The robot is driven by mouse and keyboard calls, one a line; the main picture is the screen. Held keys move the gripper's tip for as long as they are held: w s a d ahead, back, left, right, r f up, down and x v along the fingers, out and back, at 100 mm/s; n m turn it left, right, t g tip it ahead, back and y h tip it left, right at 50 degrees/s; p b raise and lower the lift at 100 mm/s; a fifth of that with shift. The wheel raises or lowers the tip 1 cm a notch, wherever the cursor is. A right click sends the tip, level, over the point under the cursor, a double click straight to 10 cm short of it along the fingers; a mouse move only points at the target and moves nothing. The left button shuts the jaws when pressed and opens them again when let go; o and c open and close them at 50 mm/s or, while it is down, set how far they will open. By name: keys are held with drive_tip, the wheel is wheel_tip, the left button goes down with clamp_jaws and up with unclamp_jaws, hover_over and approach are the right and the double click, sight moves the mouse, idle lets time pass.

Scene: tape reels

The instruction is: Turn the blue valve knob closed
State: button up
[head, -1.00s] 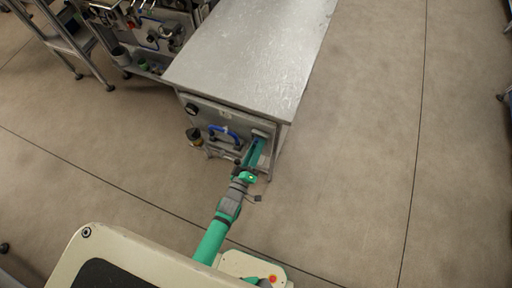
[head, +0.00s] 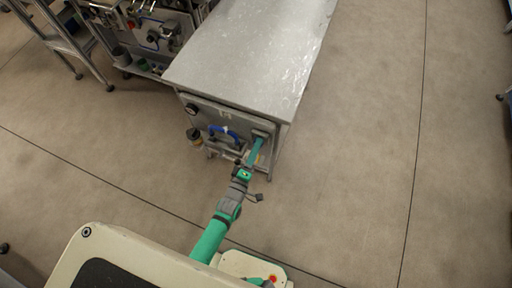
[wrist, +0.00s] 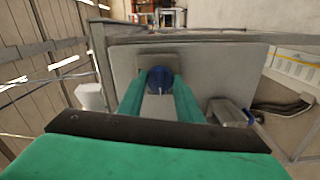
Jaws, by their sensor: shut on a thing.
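The blue valve knob (wrist: 159,78) shows in the wrist view, on a grey block on the panel at the end of the metal bench. My gripper (wrist: 160,86) has its two teal fingers on either side of the knob, shut on it. In the head view my gripper (head: 261,138) reaches the right side of the panel (head: 225,115). The knob itself is hidden there by the fingers and the block.
A curved blue pipe (head: 225,131) is on the panel to the left of my gripper. A dark gauge (head: 191,109) sits at the panel's upper left. The bench top (head: 255,50) is bare. Open floor (head: 360,180) lies to the right.

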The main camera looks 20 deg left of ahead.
drive_tip(key=shift+a, duration=0.15)
drive_tip(key=o, duration=1)
drive_tip(key=shift+o, duration=0.2)
drive_tip(key=shift+s, duration=0.1)
drive_tip(key=s, duration=1)
drive_tip(key=shift+s, duration=0.4)
drive_tip(key=shift+a, duration=0.15)
drive_tip(key=s+d+r+m+g, duration=0.2)
drive_tip(key=s+d+r+m, duration=1.3)
drive_tip(key=s+r, duration=0.1)
drive_tip(key=shift+s+d+r+m+g+y, duration=0.15)
drive_tip(key=shift+s+r+m+g+y, duration=0.15)
drive_tip(key=shift+r, duration=0.15)
